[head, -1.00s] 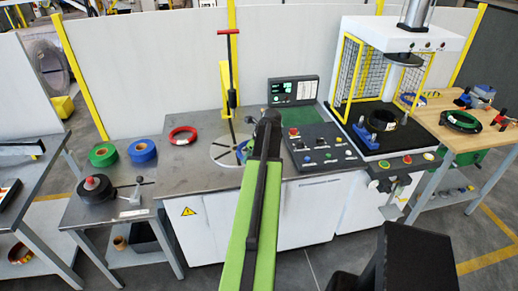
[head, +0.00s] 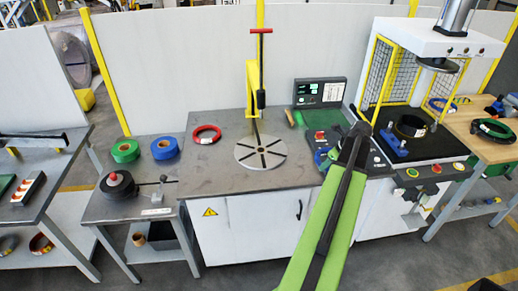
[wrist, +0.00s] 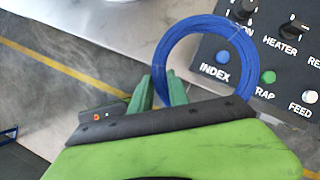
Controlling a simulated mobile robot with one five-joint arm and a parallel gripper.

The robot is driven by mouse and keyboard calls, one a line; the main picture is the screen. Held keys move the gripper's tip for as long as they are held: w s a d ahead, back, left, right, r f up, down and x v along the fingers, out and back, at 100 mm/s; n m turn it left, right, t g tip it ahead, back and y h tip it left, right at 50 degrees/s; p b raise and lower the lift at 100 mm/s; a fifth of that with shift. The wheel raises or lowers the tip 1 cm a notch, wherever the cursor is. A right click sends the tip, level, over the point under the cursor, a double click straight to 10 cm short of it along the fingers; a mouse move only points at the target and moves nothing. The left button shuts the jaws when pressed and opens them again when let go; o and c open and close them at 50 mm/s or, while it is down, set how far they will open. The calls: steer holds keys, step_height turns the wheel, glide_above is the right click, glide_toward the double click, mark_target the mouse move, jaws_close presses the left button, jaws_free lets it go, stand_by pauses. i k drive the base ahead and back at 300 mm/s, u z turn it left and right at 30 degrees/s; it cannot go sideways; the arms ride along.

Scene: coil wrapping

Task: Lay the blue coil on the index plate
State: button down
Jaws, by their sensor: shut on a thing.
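My gripper (wrist: 160,88) is shut on the blue coil (wrist: 247,60), a thin ring seen almost whole in the wrist view. The fingers grip its lower left side, and it hangs above the control panel's edge. The index plate (head: 243,155), a round grey disc with dark radial slots, lies bare on the bench, left of my gripper and apart from the coil.
A red coil (head: 206,134) lies left of the plate. A yellow post with a red-handled tool (head: 261,90) stands behind it. The control panel (wrist: 285,75) with knobs and buttons is under the coil. The press (head: 440,45) stands at right.

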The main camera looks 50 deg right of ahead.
mark_target(261, 150)
steer(key=i, duration=0.95)
steer(key=z, duration=0.05)
